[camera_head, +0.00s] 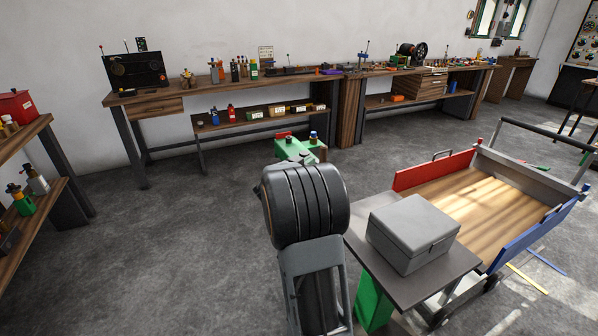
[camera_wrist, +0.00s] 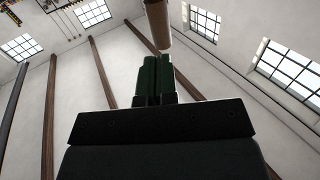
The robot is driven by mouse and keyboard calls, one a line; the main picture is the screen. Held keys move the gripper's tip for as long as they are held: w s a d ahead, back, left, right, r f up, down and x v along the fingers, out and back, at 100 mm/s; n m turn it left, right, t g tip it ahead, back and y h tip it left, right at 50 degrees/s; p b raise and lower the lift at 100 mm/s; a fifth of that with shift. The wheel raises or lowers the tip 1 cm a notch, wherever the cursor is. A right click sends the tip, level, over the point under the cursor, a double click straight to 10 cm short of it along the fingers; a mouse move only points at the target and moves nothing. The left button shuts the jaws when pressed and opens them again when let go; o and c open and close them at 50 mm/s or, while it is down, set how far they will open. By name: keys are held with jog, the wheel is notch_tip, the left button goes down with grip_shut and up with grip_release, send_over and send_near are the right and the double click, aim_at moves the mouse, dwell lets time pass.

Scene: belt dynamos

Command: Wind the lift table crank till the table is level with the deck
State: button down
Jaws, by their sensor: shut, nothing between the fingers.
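The lift table has a dark grey top (camera_head: 462,264) and a green base (camera_head: 372,300). A grey lidded box (camera_head: 412,232) sits on the top. Beside it is a cart with a wooden deck (camera_head: 490,200); I cannot tell exactly how the two heights compare. In the wrist view my gripper (camera_wrist: 157,62) has its dark green fingers together, with nothing between them. A brown round bar (camera_wrist: 157,24) ends just beyond the fingertips; it may be the crank's grip, and contact is unclear. In the head view my black and grey arm hides my gripper, and I cannot make out a crank.
The cart has a red side board (camera_head: 432,170), a blue side board (camera_head: 530,235) and a dark push bar. A green object (camera_head: 292,148) stands behind my arm. A long workbench (camera_head: 215,90) lines the wall. Shelves stand at left. Floor at left centre is clear.

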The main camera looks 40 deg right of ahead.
aim_at(322, 155)
jog(key=shift+w+d, duration=0.25)
jog(key=shift+d, duration=1)
jog(key=shift+w+d, duration=0.25)
jog(key=shift+d, duration=0.95)
